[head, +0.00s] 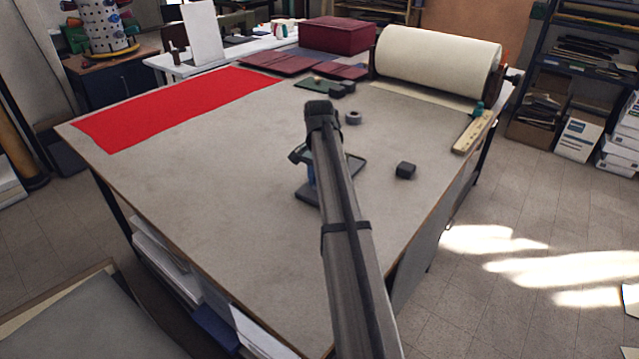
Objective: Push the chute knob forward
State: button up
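My arm reaches up from the bottom edge over the grey table (190,190). The dark end (320,108) of its visible part is near the table's middle. I cannot make out gripper fingers there, nor whether they are open or shut. Behind the arm stands a small device with a blue upright (310,172), a dark base (306,194) and a black tray-like frame (356,163); my arm hides much of it. I cannot pick out a chute knob for certain. No contact between arm and device can be told.
A red cloth (175,105) lies at the back left. A cream roll (438,62), a maroon box (338,36) and maroon covers (290,64) are at the back. A grey tape roll (353,118), a black block (405,170) and a wooden strip (472,132) lie right. The left front is clear.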

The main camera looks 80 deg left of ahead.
jog(key=shift+w+a, duration=1.3)
jog(key=shift+a, duration=0.25)
jog(key=o, duration=1.5)
jog(key=shift+r, duration=0.1)
jog(key=shift+r, duration=3.45)
